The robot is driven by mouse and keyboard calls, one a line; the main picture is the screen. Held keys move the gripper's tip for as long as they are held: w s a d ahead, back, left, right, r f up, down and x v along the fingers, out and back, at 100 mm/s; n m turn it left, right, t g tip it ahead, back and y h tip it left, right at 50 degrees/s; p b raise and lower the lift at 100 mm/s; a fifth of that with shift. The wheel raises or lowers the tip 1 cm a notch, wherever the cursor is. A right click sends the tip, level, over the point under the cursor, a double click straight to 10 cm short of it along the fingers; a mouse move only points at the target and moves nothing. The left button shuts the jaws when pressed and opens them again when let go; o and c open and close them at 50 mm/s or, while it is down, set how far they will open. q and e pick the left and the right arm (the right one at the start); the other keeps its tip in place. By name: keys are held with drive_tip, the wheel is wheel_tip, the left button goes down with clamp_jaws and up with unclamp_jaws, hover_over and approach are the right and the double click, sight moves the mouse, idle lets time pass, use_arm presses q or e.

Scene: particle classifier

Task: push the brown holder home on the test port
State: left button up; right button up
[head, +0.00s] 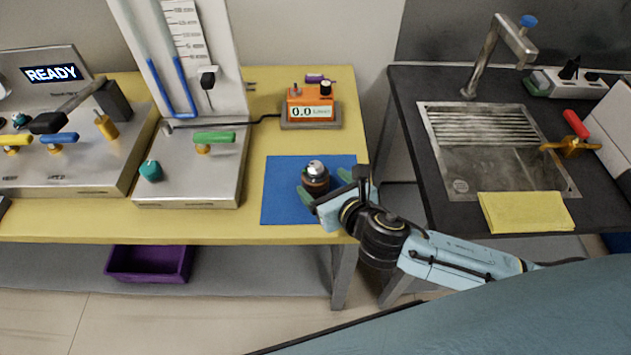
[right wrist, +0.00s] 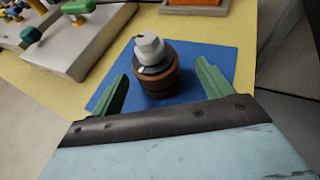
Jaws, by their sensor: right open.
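The brown holder (head: 316,183) stands upright on a blue mat (head: 281,190) on the yellow table, with a silver-grey cap on top. It also shows in the right wrist view (right wrist: 158,82), between my fingers but a little ahead of them. The right gripper also shows in the right wrist view (right wrist: 160,90). Which fitting is the test port, I cannot tell. My left gripper is not in view.
A metal box with a green-handled valve (head: 214,138) and a teal knob (head: 151,170) stands left of the mat. An orange meter (head: 310,108) reading 0.0 sits behind it. A console (head: 51,73) reads READY. A sink (head: 500,165) and yellow cloth (head: 525,212) lie right, across a gap.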

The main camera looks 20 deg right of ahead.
sight(312, 175)
drive_tip(key=shift+w+a+f, duration=0.1)
drive_tip(key=shift+w, duration=0.15)
drive_tip(key=b+x, duration=0.1)
drive_tip(key=x, duration=0.3)
drive_tip(key=shift+w+a+f, duration=0.15)
drive_tip(key=shift+a, duration=0.05)
drive_tip(key=shift+w+f, duration=0.1)
drive_tip(key=shift+w, duration=0.25)
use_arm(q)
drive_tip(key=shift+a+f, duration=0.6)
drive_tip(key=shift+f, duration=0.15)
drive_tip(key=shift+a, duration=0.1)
use_arm(e)
drive_tip(key=shift+c, duration=1.2)
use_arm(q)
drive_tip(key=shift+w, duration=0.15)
use_arm(e)
drive_tip(key=shift+a, duration=0.1)
drive_tip(key=c, duration=1.1)
